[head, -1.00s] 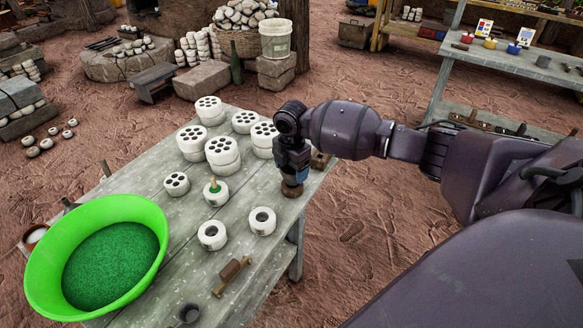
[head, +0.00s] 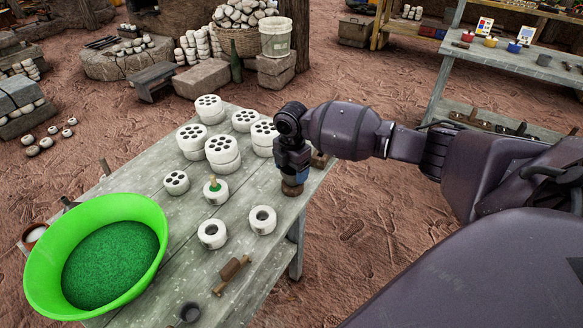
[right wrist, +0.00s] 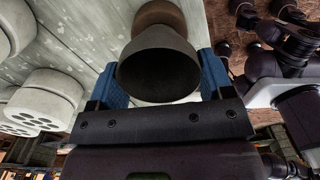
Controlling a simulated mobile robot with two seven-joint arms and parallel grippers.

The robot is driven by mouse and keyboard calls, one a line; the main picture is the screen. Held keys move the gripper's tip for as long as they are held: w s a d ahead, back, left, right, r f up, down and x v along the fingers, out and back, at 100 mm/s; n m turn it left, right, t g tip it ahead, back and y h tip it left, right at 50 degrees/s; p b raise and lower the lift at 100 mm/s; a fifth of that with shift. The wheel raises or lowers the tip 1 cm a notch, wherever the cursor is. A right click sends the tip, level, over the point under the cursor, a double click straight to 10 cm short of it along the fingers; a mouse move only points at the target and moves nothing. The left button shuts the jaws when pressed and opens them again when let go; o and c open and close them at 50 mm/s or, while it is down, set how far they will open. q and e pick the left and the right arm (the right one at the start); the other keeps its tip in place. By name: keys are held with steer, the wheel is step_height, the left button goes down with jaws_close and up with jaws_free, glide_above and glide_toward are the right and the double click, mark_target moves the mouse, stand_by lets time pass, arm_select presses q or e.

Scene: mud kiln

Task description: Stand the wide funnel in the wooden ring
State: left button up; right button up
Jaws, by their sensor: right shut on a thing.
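The wide funnel (right wrist: 158,75) is dark grey-brown, and its open mouth faces the camera in the right wrist view. My right gripper (right wrist: 160,85) has its blue fingers on either side of the funnel and is shut on it. In the head view this gripper (head: 294,178) points down over the right side of the table. The brown wooden ring (head: 292,189) is directly beneath it on the tabletop. The ring also shows beyond the funnel in the right wrist view (right wrist: 160,14). The funnel's narrow end overlaps the ring; whether it sits inside is hidden. My left gripper is out of view.
White perforated discs (head: 222,149) are stacked left of the gripper on the wooden table (head: 262,187). A brown block (head: 319,159) is close behind it. A green basin (head: 152,213), a wooden tool (head: 231,275) and a small dark cup (head: 190,313) are nearer the front.

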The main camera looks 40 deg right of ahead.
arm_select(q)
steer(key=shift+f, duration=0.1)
arm_select(e)
steer(key=shift+f, duration=0.25)
steer(key=o, duration=0.7)
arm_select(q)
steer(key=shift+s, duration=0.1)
arm_select(e)
steer(key=shift+r, duration=0.15)
arm_select(q)
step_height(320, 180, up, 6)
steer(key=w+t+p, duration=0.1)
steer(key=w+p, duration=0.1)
steer(key=p, duration=0.2)
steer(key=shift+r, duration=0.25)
arm_select(e)
step_height(320, 180, up, 7)
steer(key=shift+f, duration=0.15)
stand_by(0.4)
